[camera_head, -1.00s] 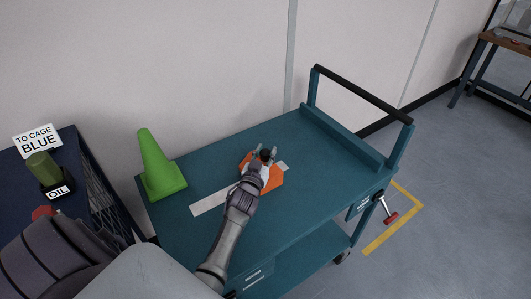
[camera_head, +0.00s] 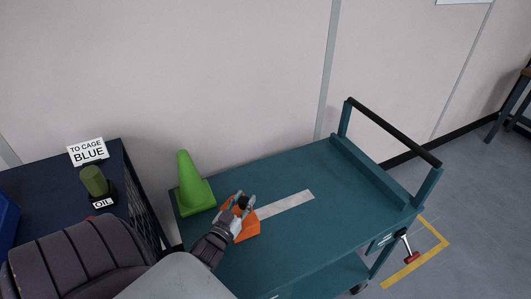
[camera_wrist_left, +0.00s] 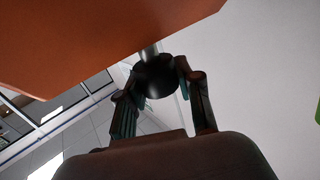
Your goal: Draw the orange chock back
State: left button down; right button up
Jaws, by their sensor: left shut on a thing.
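The orange chock (camera_head: 247,226) sits on the teal cart top (camera_head: 300,232), at the near left end of a pale strip (camera_head: 287,204). My left gripper (camera_head: 242,201) is shut on the chock's dark round knob. In the left wrist view the black knob (camera_wrist_left: 156,75) on its short pale stem is between the fingers, and the orange body (camera_wrist_left: 100,40) fills the upper left. My right gripper is not in view.
A green cone (camera_head: 192,187) stands on the cart just left of the chock. The cart's black handle (camera_head: 395,130) rises at the right end. A dark blue table (camera_head: 125,165) with an oil container (camera_head: 94,181) and a "TO CAGE BLUE" sign (camera_head: 88,152) is at the left. The cart's right half is clear.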

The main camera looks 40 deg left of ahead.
pick_arm(q)
jog(key=s, duration=0.1)
jog(key=s+a, duration=0.1)
jog(key=s, duration=0.2)
jog(key=shift+a+p, duration=0.3)
jog(key=shift+a, duration=0.05)
jog(key=shift+s+f, duration=0.1)
jog(key=c, duration=1.2)
grip_release()
jog(key=o, duration=0.5)
jog(key=shift+s+a, duration=0.1)
jog(key=shift+s, duration=0.1)
jog(key=shift+w, duration=0.1)
jog(key=v, duration=1.2)
